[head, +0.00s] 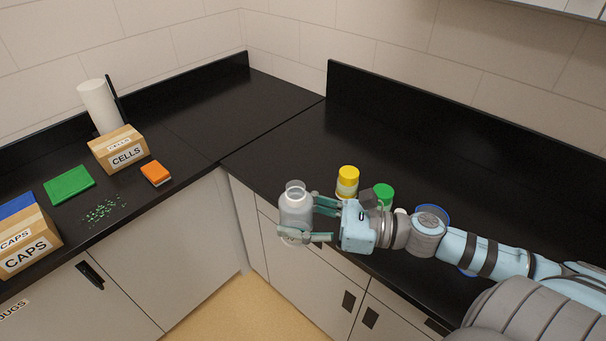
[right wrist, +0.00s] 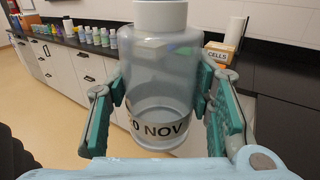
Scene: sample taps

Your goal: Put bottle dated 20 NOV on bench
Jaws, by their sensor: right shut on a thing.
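A translucent grey bottle with a white cap (head: 296,210) is held upright in my right gripper (head: 308,222). In the right wrist view the bottle (right wrist: 160,75) stands between the two green finger pads, and its label reads "0 NOV", with the left part cut off by a finger. The gripper is shut around the bottle's sides. In the head view the bottle appears in front of the black bench's (head: 430,150) front edge, over the white drawers, off the bench top. My left gripper is not in view.
A yellow-capped jar (head: 348,181) and a green-capped one (head: 383,193) stand on the bench just behind my right gripper. A blue-rimmed item (head: 433,211) is partly hidden by my arm. Boxes marked CELLS (head: 122,152) and CAPS (head: 27,248) stand left. The bench behind the jars is clear.

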